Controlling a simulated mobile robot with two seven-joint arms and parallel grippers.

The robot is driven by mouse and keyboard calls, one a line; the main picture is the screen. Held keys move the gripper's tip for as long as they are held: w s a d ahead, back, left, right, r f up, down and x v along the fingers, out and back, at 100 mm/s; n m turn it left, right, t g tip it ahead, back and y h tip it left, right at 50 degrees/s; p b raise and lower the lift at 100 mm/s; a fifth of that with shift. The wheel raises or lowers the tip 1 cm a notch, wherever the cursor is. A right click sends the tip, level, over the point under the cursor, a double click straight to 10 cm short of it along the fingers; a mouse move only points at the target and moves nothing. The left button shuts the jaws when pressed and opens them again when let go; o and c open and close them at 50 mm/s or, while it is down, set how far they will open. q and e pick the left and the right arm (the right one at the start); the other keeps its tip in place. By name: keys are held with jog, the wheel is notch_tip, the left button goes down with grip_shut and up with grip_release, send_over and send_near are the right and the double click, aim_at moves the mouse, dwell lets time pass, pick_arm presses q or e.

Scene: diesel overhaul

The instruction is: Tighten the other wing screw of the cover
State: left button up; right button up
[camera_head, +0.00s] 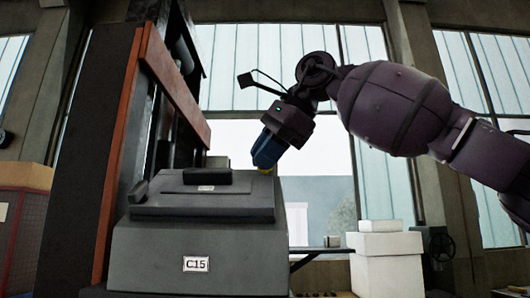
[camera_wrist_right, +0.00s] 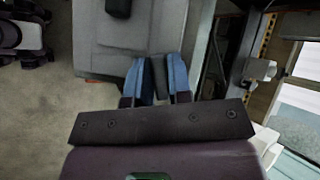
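The cover (camera_head: 210,202) is a dark grey lid with a raised handle block (camera_head: 207,177), lying on top of a grey housing labelled C15 (camera_head: 235,247). My left gripper is not in view.
A dark upright frame with a red-brown beam (camera_head: 170,80) rises close at the left of the housing. White boxes (camera_head: 384,245) stand on the right, below my right arm. Windows lie behind. The air above the cover's right side is clear apart from my arm.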

grip_shut()
jog(key=m+t+b, duration=0.1)
jog(key=b, duration=0.1)
jog(key=m+t+b, duration=0.1)
jog(key=m+b, duration=0.1)
jog(key=shift+f+y, duration=0.3)
jog(key=shift+r+m+t+b, duration=0.15)
jog(key=shift+m+t+b, duration=0.25)
jog(key=shift+m+b, duration=0.3)
jog(key=shift+r, duration=0.1)
jog(key=m+t+b, duration=0.2)
jog(key=m+b, duration=0.1)
jog(key=shift+f, duration=0.25)
jog(key=shift+r+m+t+b, duration=0.1)
jog(key=shift+m+t+b, duration=0.35)
jog(key=shift+m, duration=0.25)
jog(key=shift+r, duration=0.15)
